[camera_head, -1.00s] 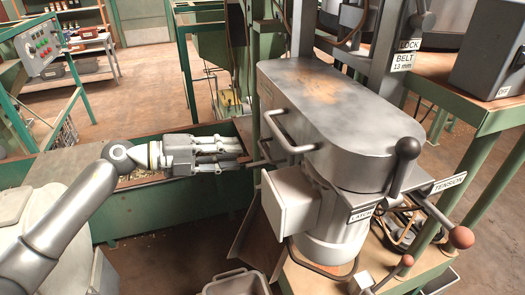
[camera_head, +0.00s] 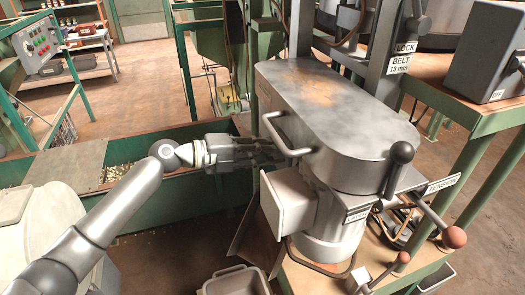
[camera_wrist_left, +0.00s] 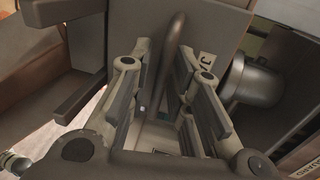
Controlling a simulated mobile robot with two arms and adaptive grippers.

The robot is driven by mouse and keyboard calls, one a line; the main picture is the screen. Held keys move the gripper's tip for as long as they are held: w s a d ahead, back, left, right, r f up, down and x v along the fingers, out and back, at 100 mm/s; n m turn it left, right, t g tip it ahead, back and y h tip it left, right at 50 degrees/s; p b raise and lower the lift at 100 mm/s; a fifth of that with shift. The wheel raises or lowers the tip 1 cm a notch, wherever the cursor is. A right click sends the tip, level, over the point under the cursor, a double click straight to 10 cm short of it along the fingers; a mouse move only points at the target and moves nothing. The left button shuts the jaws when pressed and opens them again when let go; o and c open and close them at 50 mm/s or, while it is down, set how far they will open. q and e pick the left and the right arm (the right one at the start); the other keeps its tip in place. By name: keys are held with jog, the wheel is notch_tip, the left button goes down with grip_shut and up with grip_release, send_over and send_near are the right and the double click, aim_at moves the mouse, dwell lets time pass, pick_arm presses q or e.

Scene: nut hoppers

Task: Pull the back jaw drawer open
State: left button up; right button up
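My left gripper (camera_head: 268,152) reaches in from the left to the near side of the grey machine housing (camera_head: 330,100). In the left wrist view my left gripper (camera_wrist_left: 163,55) is open, with one finger on each side of a dark curved bar handle (camera_wrist_left: 174,45). I cannot tell whether the fingers touch the bar. A label (camera_wrist_left: 207,62) starting with "JA" shows beside it, partly covered by the right finger. The drawer front is mostly hidden in the head view by the housing and the gripper. My right gripper is in neither view.
A silver handle (camera_head: 288,138) sticks out from the housing just above my gripper. A white box (camera_head: 285,202) juts out below it. A green trough (camera_head: 150,212) lies under my arm, and a grey bin (camera_head: 236,281) stands on the floor. A dark cylinder (camera_wrist_left: 254,82) is right of the fingers.

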pick_arm(q)
grip_shut()
jog(key=shift+a, duration=0.1)
jog(key=f+v, duration=0.3)
jog(key=v, duration=1.4)
jog(key=shift+s+a+f+b, duration=0.25)
jog(key=shift+a+b, duration=0.1)
jog(key=shift+a, duration=0.2)
jog(key=shift+o, duration=1.7)
grip_release()
jog(key=shift+r, duration=0.1)
